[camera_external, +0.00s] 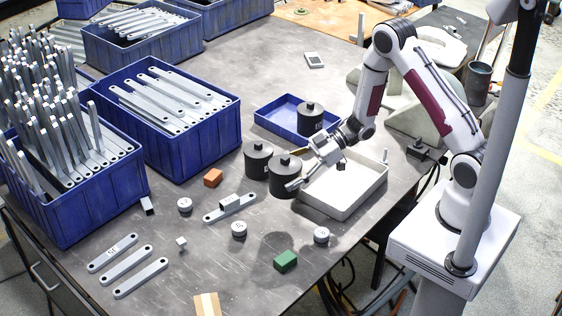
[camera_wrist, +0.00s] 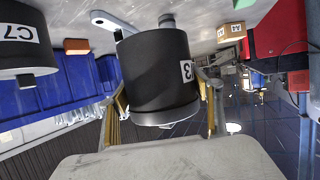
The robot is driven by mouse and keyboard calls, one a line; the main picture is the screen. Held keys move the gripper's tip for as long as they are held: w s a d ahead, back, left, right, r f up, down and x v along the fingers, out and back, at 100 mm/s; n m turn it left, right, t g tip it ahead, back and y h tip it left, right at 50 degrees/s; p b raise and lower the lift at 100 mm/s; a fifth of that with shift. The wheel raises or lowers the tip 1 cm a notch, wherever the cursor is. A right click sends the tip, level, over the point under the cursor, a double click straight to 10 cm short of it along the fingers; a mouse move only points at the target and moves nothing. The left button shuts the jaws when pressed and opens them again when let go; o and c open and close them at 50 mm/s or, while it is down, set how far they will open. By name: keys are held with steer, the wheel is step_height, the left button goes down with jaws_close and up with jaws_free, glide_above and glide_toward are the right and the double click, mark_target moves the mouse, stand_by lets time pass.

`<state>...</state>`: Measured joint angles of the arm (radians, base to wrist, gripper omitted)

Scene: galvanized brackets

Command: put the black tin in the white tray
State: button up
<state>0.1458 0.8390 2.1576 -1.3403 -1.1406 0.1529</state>
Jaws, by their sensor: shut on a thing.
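A black tin (camera_external: 284,178) with a white label is between the fingers of my gripper (camera_external: 298,168). In the wrist view the held black tin (camera_wrist: 158,72) fills the middle, with a finger of my gripper (camera_wrist: 166,95) on each side. It appears raised off the table, just left of the white tray (camera_external: 345,205). The tray is empty where I can see in; my gripper covers part of its far left side. A second black tin (camera_external: 257,160) stands just behind and left of the held one, and it also shows in the wrist view (camera_wrist: 22,45), labelled C7.
A third black tin (camera_external: 310,117) stands in a shallow blue tray (camera_external: 268,122). Blue crates (camera_external: 190,150) of metal brackets line the left. An orange block (camera_external: 213,177), a green block (camera_external: 286,260), small round weights and loose brackets lie in front.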

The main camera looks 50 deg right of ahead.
steer(key=d+m+t+h, duration=0.2)
steer(key=d+m+t, duration=0.1)
steer(key=d, duration=1.1)
steer(key=shift+w+d+r, duration=0.15)
steer(key=shift+d+r, duration=0.05)
steer(key=s+d, duration=0.1)
steer(key=d, duration=0.1)
steer(key=s+d+m+t, duration=0.1)
steer(key=d, duration=0.1)
steer(key=s+d+m+h, duration=0.1)
steer(key=d, duration=0.2)
steer(key=shift+s+d+r, duration=0.1)
steer(key=shift+s+r, duration=0.05)
steer(key=shift+s, duration=0.15)
steer(key=s, duration=0.2)
steer(key=shift+s+d+t, duration=0.3)
steer(key=shift+s+a+r, duration=0.1)
steer(key=shift+s+a, duration=0.1)
steer(key=shift+a, duration=0.1)
steer(key=shift+f, duration=0.2)
glide_above(343, 186)
steer(key=shift+f, duration=2.75)
steer(key=shift+f, duration=0.1)
steer(key=shift+a+f, duration=0.1)
steer(key=shift+f, duration=1.85)
